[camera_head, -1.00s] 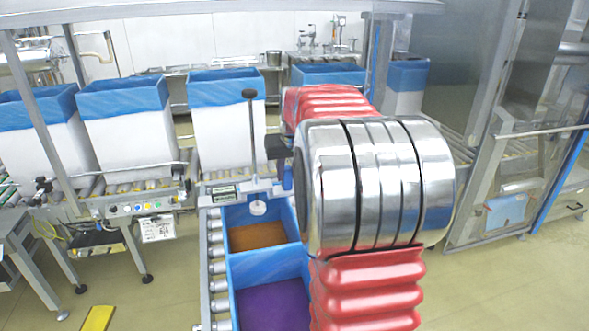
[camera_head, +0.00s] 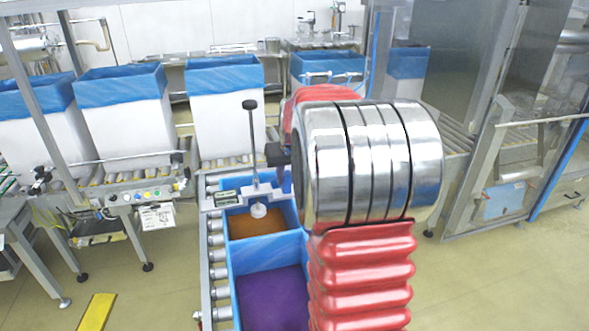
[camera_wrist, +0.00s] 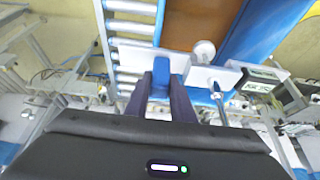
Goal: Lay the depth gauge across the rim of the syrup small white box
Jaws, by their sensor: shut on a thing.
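The depth gauge (camera_head: 250,196) has a pale grey crossbar with a small display, an upright rod with a black knob, and a round white foot. My gripper (camera_wrist: 161,88) is shut on the blue grip of the gauge; its fingers are largely hidden behind my arm in the head view. The syrup box (camera_head: 291,214) has a blue liner and amber-brown contents. The crossbar is over the far end of this box, with the white foot over its opening. I cannot tell whether the crossbar touches the rim. The wrist view shows the gauge's white foot (camera_wrist: 204,50) beside the amber contents.
A second blue-lined box (camera_head: 262,257) with purple contents stands directly in front of the syrup box. Both stand on a roller conveyor (camera_head: 217,267). Several tall white boxes with blue liners (camera_head: 225,110) stand behind. A yellow strip (camera_head: 97,312) lies on the floor.

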